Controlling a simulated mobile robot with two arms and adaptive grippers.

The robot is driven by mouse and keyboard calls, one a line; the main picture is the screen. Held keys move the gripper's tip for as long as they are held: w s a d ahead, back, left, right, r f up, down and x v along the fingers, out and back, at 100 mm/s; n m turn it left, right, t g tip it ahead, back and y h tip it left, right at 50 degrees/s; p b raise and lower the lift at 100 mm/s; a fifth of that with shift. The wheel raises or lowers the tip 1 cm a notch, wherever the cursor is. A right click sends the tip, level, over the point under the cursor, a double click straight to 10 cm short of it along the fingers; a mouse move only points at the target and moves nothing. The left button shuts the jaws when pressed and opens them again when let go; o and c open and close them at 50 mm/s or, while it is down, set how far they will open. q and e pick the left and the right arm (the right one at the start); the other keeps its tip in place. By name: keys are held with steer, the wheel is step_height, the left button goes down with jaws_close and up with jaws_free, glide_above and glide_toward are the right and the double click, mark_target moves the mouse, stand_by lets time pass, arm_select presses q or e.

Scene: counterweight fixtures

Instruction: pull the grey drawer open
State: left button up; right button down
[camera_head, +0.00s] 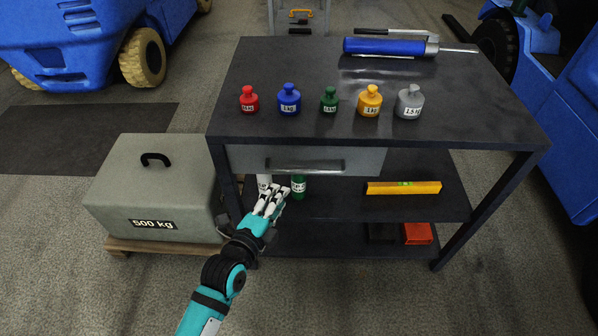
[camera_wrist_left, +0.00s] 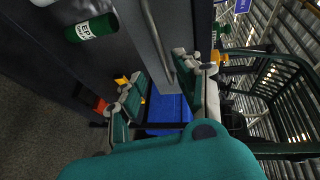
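The grey drawer (camera_head: 255,160) is under the left part of the dark table's top, its front looking about flush with the table edge. My left gripper (camera_head: 274,198) is just below and in front of the handle's left end. In the left wrist view, the gripper (camera_wrist_left: 160,80) is open, its fingers apart, with the handle (camera_wrist_left: 156,42) running toward the gap between them. The drawer front (camera_wrist_left: 176,35) is beside it. I cannot tell whether any finger touches the handle. My right gripper is not in view.
Several coloured weights, including a red one (camera_head: 249,101), and a blue tool (camera_head: 385,47) stand or lie on the table (camera_head: 450,100). A green bottle (camera_head: 299,187) and yellow level (camera_head: 403,188) are on the shelf below. A grey 500 kg block (camera_head: 150,190) stands left.

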mark_target(299, 172)
arm_select(q)
steer(key=b+x, duration=0.1)
steer(key=x, duration=1.1)
steer(key=shift+w+d, duration=0.1)
steer(key=shift+w, duration=0.1)
steer(key=shift+f, duration=0.1)
jaws_close()
